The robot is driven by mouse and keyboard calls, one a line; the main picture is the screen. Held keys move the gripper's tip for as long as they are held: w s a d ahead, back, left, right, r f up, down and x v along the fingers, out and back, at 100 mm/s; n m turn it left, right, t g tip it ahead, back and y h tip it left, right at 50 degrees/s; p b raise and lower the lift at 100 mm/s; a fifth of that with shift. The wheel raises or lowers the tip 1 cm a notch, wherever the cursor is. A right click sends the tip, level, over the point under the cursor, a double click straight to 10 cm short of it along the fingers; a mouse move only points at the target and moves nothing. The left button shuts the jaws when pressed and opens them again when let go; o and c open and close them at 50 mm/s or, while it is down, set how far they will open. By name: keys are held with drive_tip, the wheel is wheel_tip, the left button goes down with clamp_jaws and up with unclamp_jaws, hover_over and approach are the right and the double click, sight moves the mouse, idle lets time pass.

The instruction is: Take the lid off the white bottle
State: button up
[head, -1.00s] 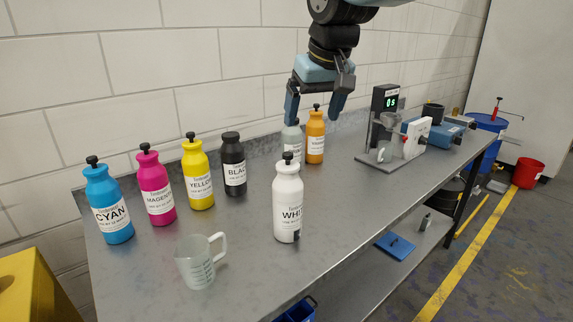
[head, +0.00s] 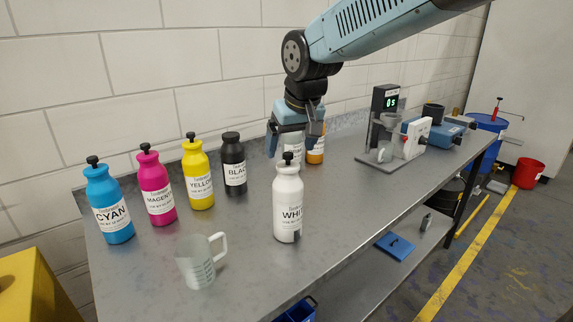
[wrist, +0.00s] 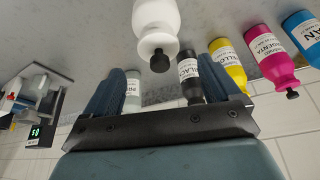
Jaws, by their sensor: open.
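The white bottle (head: 288,212) stands upright on the metal bench, with its black knob-topped lid (head: 288,157) on. My gripper (head: 292,150) is open and empty, pointing down; in the head view it appears just behind and above the lid. In the wrist view, the white bottle (wrist: 156,18) is at the top centre. Its black lid (wrist: 159,61) shows in the gap between the fingers (wrist: 163,75), and neither finger appears to touch it.
Cyan (head: 108,205), magenta (head: 156,188), yellow (head: 198,175) and black (head: 233,165) bottles stand to the left. A grey bottle (head: 292,145) and an orange bottle (head: 315,153) are behind my gripper. A clear jug (head: 197,265) is at front left.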

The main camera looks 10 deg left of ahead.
sight(289, 154)
drive_tip(key=x, duration=0.4)
drive_tip(key=shift+w+f, duration=0.1)
drive_tip(key=shift+w, duration=0.05)
drive_tip(key=c, duration=1.1)
